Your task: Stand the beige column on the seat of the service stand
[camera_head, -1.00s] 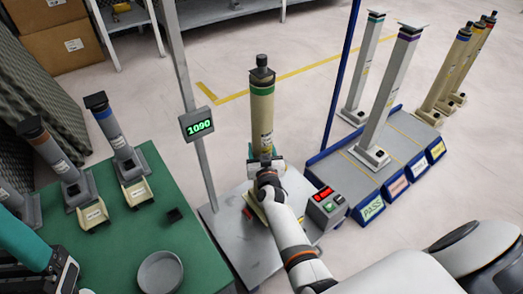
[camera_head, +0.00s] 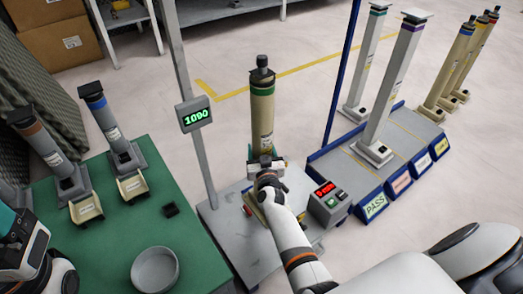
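The beige column (camera_head: 262,112), with a green band and dark cap, is upright in the middle of the head view. My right gripper (camera_head: 265,164) is at its lower part and appears shut on it. The gripper and wrist hide much of the column's lower end, so I cannot tell whether it touches anything below. A grey platform (camera_head: 237,240), probably the service stand, lies beneath. Its seat cannot be made out clearly behind my arm. My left gripper (camera_head: 22,250) is at the left edge, partly cut off, and its fingers do not show clearly.
A post display (camera_head: 195,113) and a red readout box (camera_head: 328,203) flank the platform. The green table (camera_head: 110,245) holds a round tray (camera_head: 155,268) and two columns. A rack (camera_head: 385,180) with labelled lanes and columns is right.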

